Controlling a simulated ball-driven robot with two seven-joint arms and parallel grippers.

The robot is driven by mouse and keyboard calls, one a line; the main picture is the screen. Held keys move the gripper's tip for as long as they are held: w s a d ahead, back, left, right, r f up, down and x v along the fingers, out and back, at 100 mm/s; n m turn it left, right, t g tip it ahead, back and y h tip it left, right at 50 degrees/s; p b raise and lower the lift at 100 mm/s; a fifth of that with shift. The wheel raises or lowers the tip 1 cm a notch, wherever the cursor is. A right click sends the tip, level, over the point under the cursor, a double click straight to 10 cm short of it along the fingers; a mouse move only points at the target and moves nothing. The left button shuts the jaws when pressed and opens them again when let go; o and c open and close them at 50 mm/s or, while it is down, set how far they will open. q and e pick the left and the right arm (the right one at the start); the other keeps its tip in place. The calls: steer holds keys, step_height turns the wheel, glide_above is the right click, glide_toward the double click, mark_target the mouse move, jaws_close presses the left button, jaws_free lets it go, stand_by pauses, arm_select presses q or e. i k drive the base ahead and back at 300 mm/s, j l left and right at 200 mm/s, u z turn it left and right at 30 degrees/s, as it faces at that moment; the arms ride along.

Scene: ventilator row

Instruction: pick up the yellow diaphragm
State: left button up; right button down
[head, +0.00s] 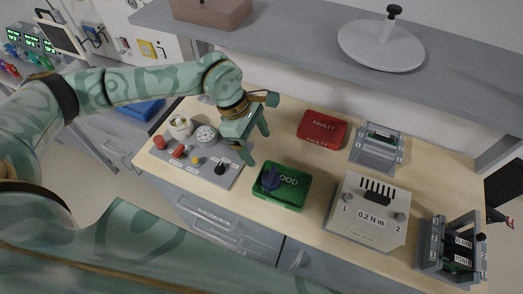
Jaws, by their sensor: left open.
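A small yellow round piece (197,160) sits on the grey panel at the left of the bench, among red and black parts. It is too small to tell whether it is the diaphragm. My left gripper (257,148) is open, with its fingers pointing down above the bench, right of the panel and apart from the yellow piece. Nothing shows between its fingers. Part of the panel's back edge is hidden by my left arm. My right gripper is not in view.
The grey panel (225,180) carries a gauge (205,134). A green GOOD tray (292,191) holds a dark blue part (271,180). A red FAULTY tray (322,128) lies behind it. A 0.2 Nm block (367,222) and grey racks (377,150) stand right. A shelf (300,50) overhangs the back.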

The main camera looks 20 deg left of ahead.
mark_target(179, 122)
steer(key=u, duration=1.55)
